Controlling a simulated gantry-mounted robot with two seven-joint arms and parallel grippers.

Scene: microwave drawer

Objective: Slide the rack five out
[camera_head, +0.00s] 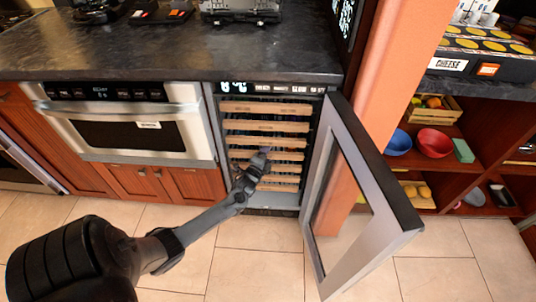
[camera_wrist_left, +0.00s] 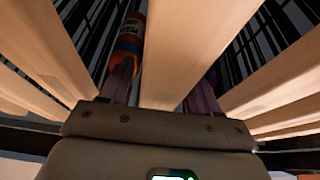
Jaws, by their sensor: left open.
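The open cooler holds several wooden rack fronts stacked one above another; the top one is a pale rack front (camera_head: 264,107). Counting from the top, the fifth rack front (camera_head: 284,168) is low in the stack, partly hidden by my left gripper (camera_head: 261,158). My left gripper is at the lower-middle racks. In the left wrist view, its open fingers (camera_wrist_left: 165,85) lie on either side of one wooden rack front (camera_wrist_left: 185,50). I cannot tell whether they touch it, or which rack it is. My right gripper is not in view.
The cooler's glass door (camera_head: 350,190) stands open to the right. An oven (camera_head: 130,130) is at the left under a dark counter (camera_head: 150,55). The tiled floor in front is clear.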

